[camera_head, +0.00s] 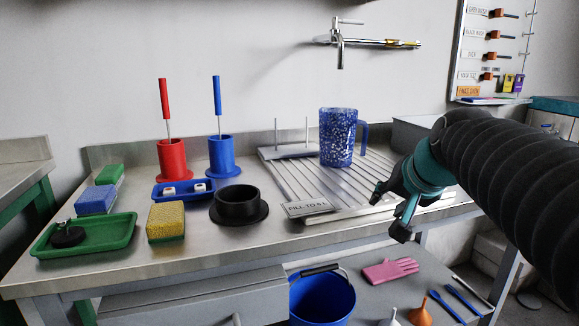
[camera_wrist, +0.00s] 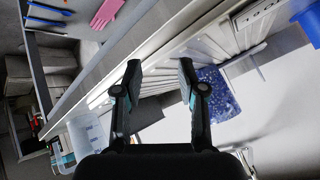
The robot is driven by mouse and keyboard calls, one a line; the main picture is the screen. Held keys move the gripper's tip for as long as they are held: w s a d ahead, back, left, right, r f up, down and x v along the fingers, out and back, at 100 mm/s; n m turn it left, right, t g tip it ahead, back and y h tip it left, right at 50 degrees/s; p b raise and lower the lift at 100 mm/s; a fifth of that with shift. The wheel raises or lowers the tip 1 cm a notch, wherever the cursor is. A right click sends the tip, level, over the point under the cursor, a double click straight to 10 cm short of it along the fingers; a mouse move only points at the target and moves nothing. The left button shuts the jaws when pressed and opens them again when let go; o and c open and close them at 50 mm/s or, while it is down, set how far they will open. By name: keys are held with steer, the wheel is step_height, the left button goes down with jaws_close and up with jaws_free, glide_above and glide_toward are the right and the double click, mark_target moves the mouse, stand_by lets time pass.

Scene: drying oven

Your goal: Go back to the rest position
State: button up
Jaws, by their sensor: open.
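My gripper (camera_head: 391,212) is open and empty in front of the right part of the steel counter, near the front edge of the drainboard (camera_head: 350,188). In the wrist view my gripper's two fingers (camera_wrist: 160,75) are spread with nothing between them. The blue speckled jug (camera_head: 338,138) stands upright on the drainboard, behind and left of my gripper and apart from it. The jug also shows in the wrist view (camera_wrist: 215,92), partly behind the right finger.
A black ring-shaped holder (camera_head: 238,206), a yellow sponge (camera_head: 166,222) and a green tray (camera_head: 85,236) stand on the counter's left. A blue bucket (camera_head: 322,300) and pink glove (camera_head: 390,271) are below. A tool board (camera_head: 490,45) hangs at right.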

steer(key=s+a+f+n+g, duration=0.1)
steer(key=s+f+n, duration=0.1)
steer(key=s+f, duration=0.6)
steer(key=s+a+f+n+g+h, duration=0.1)
steer(key=s+f+n+g, duration=0.1)
steer(key=s+f, duration=0.7)
steer(key=shift+s+a+f+n, duration=0.2)
steer(key=shift+s+a+n, duration=0.25)
steer(key=shift+s, duration=1.05)
steer(key=shift+s, duration=0.1)
steer(key=shift+c, duration=0.2)
